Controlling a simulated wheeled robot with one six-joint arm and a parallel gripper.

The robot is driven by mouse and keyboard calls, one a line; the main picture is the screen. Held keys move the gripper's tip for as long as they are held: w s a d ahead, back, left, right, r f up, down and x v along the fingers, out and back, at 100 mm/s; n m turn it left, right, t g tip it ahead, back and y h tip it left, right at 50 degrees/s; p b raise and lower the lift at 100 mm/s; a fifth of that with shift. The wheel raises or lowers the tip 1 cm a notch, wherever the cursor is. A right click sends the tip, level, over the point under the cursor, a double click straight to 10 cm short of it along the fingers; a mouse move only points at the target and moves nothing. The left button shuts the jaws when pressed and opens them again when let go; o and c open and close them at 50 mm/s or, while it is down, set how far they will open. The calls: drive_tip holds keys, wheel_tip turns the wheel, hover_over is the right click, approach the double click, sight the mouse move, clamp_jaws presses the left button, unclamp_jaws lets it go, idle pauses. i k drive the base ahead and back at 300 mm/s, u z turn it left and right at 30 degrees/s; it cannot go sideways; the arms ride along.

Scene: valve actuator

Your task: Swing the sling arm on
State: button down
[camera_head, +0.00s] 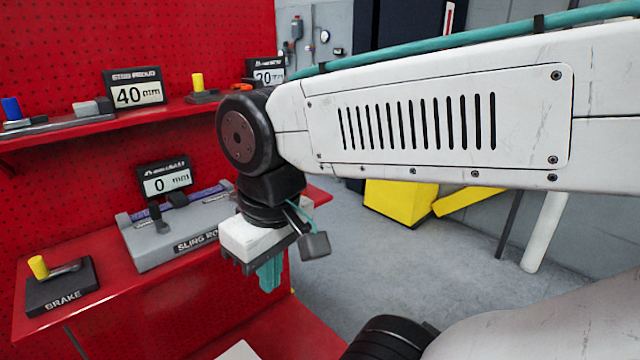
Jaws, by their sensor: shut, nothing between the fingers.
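A grey box labelled "SLING RO…" (160,245) sits on the lower red bench, with the rest of its label hidden behind my gripper. A dark upright lever (156,213) and a second dark piece (177,197) stand on its top, by a bluish strip. A display (165,180) behind it reads 0 mm. My gripper (270,276) points down with its teal fingers together and empty. In the picture it is at the right end of the box and covers that end. I cannot tell its exact distance from the box.
A black "BRAKE" plate (62,290) with a yellow-knobbed lever lies left on the bench. The upper red shelf (150,115) holds several levers and a 40 mm display (135,92). My arm crosses the upper right. Grey floor (400,245) is open to the right.

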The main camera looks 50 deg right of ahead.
sight(233, 197)
drive_tip(key=z, duration=0.6)
drive_tip(key=k, duration=0.6)
drive_tip(key=u, duration=0.4)
drive_tip(key=i, duration=1.15)
drive_tip(key=z, duration=0.75)
